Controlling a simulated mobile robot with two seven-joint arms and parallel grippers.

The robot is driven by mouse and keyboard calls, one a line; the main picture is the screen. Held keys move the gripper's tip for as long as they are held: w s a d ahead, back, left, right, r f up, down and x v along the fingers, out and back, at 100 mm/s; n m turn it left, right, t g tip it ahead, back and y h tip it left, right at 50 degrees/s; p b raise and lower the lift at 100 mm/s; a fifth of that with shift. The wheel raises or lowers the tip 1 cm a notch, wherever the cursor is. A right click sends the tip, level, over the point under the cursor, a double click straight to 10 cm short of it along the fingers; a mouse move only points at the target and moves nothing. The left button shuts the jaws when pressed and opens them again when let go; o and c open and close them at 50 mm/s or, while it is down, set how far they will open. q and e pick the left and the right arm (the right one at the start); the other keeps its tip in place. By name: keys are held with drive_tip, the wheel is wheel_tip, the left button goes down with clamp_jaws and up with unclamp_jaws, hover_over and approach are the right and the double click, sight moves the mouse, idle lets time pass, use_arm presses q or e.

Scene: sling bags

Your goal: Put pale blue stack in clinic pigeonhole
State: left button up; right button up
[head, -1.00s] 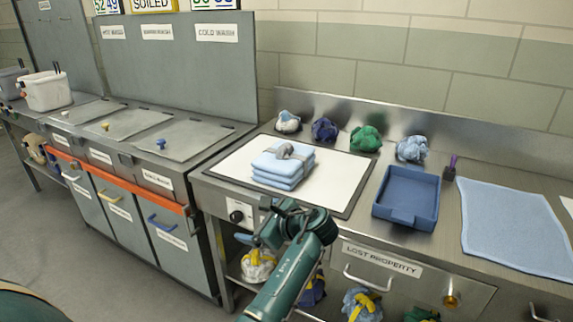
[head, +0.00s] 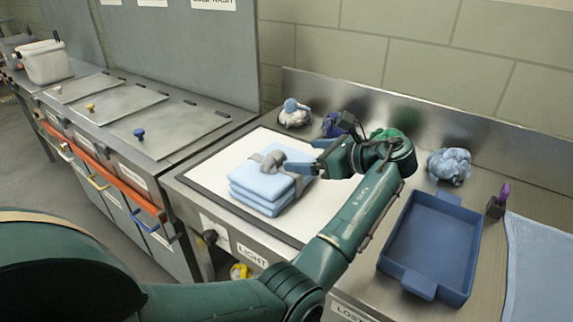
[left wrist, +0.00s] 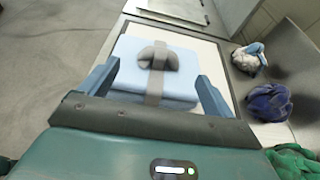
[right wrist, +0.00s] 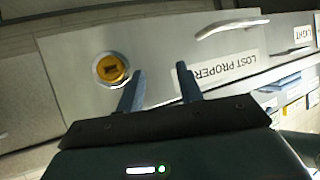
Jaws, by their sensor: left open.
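The pale blue stack (head: 262,188) is folded cloths with a grey band and knot on top. It lies on the white panel (head: 215,165) of the counter. My left gripper (head: 319,156) is open just right of the stack and a little above it. In the left wrist view the stack (left wrist: 180,87) shows between and beyond the spread fingers (left wrist: 156,85), with nothing gripped. My right gripper (right wrist: 160,70) is open and empty, in front of the lost property drawer (right wrist: 150,50). No pigeonhole can be identified as the clinic one.
Several bundled cloths, one white and blue (head: 294,113), one pale blue (head: 449,166), line the back wall. A blue tray (head: 432,245) stands right of the panel. Lidded wash bins (head: 150,125) stand left. Small labelled compartments (right wrist: 290,92) show at the right wrist view's edge.

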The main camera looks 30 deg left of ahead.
sight(275, 154)
use_arm(q)
drive_tip(key=x, duration=0.7)
drive_tip(key=shift+s, duration=0.2)
drive_tip(key=shift+w+f+x, duration=0.1)
drive_tip(key=shift+w+x, duration=0.1)
drive_tip(key=shift+x, duration=1.3)
drive_tip(key=shift+w+f+x, duration=0.1)
drive_tip(key=shift+w+x, duration=0.1)
drive_tip(key=shift+x, duration=1.25)
drive_tip(key=shift+d, duration=0.1)
drive_tip(key=shift+c, duration=0.2)
clamp_jaws()
drive_tip(key=shift+r, duration=0.15)
